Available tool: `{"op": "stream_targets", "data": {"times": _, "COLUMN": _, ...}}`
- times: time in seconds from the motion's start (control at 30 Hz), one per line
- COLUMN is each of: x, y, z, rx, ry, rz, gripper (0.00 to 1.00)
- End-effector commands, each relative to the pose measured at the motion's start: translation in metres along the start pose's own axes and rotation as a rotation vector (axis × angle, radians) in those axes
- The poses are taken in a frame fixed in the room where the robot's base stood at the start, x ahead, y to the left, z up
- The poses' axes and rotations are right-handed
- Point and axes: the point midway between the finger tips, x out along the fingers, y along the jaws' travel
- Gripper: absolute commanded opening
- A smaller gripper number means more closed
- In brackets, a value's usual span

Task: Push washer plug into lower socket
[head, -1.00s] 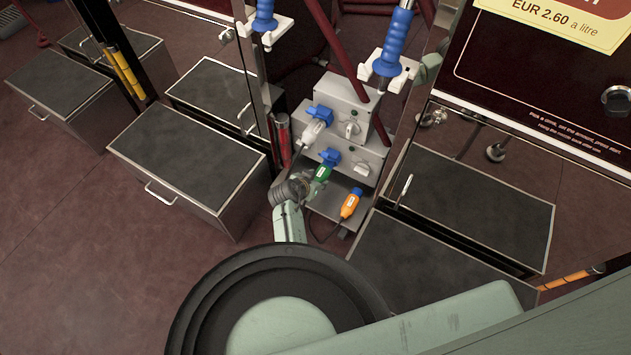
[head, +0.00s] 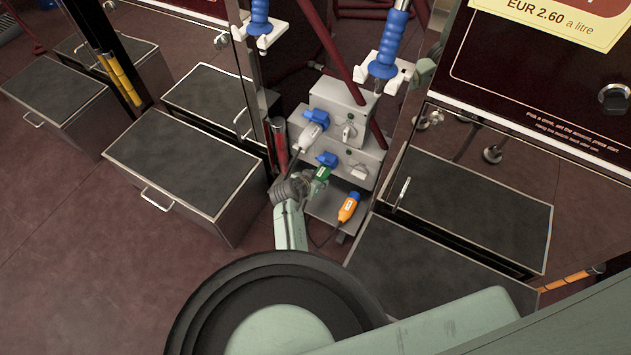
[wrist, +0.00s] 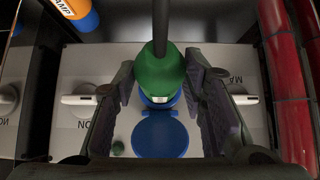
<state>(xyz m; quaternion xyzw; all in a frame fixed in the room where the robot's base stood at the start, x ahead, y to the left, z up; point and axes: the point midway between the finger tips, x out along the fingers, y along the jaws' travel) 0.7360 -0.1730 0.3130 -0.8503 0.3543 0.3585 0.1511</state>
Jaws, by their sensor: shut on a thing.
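My gripper (head: 308,184) is shut on a green plug (head: 320,174), its cable trailing back. In the wrist view the green plug (wrist: 160,75) sits between the two fingers of my gripper (wrist: 162,88). The plug's front end points at the blue lower socket (head: 327,159) on the grey box. In the wrist view the blue socket ring (wrist: 160,103) shows just beyond the plug, and its round blue lid (wrist: 160,135) stands open. The plug overlaps the socket in view, so I cannot tell whether they touch. The plug's small label is unreadable.
A white plug (head: 309,136) sits at the blue upper socket (head: 317,116). An orange plug (head: 348,207) lies on the shelf below. A rotary switch (head: 359,171) is beside the lower socket. Red cylinders (wrist: 283,75) stand close at the wrist view's right.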

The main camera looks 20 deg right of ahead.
Motion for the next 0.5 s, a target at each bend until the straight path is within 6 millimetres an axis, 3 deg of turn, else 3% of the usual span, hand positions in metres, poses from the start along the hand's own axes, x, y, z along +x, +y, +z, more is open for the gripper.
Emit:
{"op": "stream_targets", "data": {"times": 0.33, "x": 0.0051, "y": -0.0004, "z": -0.0058, "rx": 0.0, "ry": 0.001, "rz": -0.001, "gripper": 0.0}}
{"op": "stream_targets", "data": {"times": 0.37, "x": 0.0046, "y": -0.0004, "z": -0.0058, "rx": 0.0, "ry": 0.001, "rz": -0.001, "gripper": 0.4}}
{"op": "stream_targets", "data": {"times": 0.5, "x": 0.0045, "y": -0.0004, "z": -0.0054, "rx": 0.0, "ry": 0.001, "rz": -0.001, "gripper": 0.5}}
